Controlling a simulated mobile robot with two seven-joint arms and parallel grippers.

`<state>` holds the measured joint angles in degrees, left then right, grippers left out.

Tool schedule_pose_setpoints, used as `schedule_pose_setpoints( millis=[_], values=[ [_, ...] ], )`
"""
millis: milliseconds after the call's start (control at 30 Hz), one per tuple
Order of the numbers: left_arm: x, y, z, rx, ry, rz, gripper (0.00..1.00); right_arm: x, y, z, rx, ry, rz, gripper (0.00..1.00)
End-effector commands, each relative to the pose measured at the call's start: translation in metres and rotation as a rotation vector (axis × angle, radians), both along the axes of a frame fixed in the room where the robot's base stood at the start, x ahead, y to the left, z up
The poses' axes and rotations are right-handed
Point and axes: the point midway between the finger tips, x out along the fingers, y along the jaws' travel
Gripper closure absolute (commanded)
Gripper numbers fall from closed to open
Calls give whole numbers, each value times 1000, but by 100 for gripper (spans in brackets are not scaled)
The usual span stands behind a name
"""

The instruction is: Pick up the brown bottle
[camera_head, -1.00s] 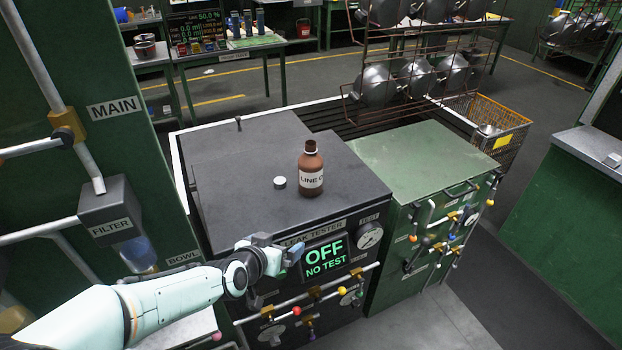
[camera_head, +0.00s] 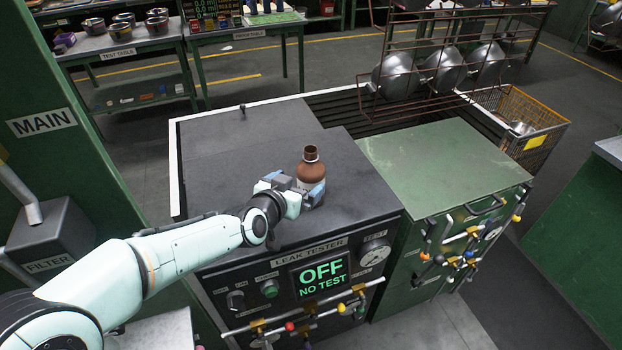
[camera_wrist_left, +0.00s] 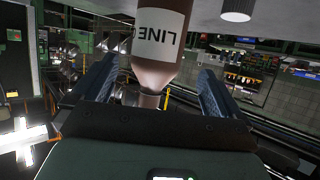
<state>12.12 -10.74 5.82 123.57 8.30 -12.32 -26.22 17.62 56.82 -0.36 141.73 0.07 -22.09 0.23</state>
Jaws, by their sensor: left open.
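The brown bottle (camera_head: 311,172) stands upright on the dark top of the leak tester (camera_head: 225,155), its mouth open and its lower part partly hidden by my left gripper (camera_head: 293,186). In the left wrist view the bottle (camera_wrist_left: 160,60) appears upside down with its white "LINE" label, between the two spread fingers of my left gripper (camera_wrist_left: 157,70). Gaps show on both sides of the bottle, so the fingers are around it but not closed on it. My right gripper is not in view.
A green cabinet (camera_head: 430,165) with valves adjoins the tester on the right. A rack of metal pots (camera_head: 440,65) and a wire basket (camera_head: 520,115) stand behind it. A green "MAIN" panel (camera_head: 60,150) is at the left.

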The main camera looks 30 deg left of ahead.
Motion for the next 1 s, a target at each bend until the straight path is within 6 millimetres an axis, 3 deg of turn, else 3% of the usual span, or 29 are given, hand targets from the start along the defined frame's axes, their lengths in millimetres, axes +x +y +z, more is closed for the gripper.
schedule_pose_setpoints(
  millis=[267,600,900,1000],
  values=[
    [21,1,-8,0,0,0,0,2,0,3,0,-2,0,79],
    [62,1,-24,0,0,0,0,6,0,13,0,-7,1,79],
    [66,1,-26,0,-1,0,0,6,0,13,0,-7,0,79],
    [66,1,-26,0,-1,0,33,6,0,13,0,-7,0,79]
  ],
)
